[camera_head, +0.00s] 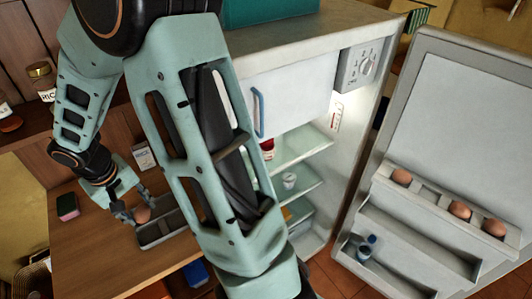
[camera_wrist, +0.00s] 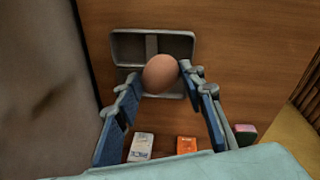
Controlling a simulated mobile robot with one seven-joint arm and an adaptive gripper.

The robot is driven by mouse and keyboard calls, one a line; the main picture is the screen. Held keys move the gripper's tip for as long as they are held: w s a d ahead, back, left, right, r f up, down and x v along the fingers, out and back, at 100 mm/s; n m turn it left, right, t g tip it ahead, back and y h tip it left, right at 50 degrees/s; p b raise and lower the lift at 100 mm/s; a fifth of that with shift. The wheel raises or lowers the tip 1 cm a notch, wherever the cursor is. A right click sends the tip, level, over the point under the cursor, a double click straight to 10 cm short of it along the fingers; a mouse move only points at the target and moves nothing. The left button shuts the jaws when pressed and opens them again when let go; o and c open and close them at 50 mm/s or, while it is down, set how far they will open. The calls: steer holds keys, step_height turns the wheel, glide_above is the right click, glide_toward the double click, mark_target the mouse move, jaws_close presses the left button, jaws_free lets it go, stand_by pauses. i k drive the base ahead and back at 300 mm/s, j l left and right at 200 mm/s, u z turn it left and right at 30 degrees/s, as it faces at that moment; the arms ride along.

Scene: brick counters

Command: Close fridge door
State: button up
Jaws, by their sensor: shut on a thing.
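The fridge (camera_head: 380,75) stands in the middle of the head view with its door (camera_head: 455,110) swung wide open to the right. The door's inner side faces me, with several brown eggs in its upper rack. My gripper (camera_head: 135,213) is far to the left of the door, over the wooden counter. In the wrist view my gripper (camera_wrist: 161,76) is shut on a brown egg (camera_wrist: 160,72). The egg is at a grey two-part tray (camera_wrist: 125,47); whether it touches the tray is unclear. My arm hides part of the fridge front.
The tray (camera_head: 180,235) sits on the wooden counter (camera_head: 85,240). Jars (camera_head: 41,80) stand on a shelf behind. Reddish floor (camera_head: 335,278) shows between fridge and door.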

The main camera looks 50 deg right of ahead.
mark_target(458, 119)
steer(key=k+j+z, duration=0.1)
steer(key=j+z, duration=0.2)
steer(key=z, duration=0.15)
steer(key=k+j+z, duration=0.15)
steer(key=j+z, duration=0.15)
steer(key=z, duration=0.2)
steer(key=k+j+z, duration=0.15)
steer(key=z, duration=0.3)
steer(key=i+z, duration=0.1)
steer(key=z, duration=0.6)
steer(key=i+z, duration=0.15)
steer(key=z, duration=0.2)
steer(key=i+z, duration=0.4)
steer(key=z, duration=0.25)
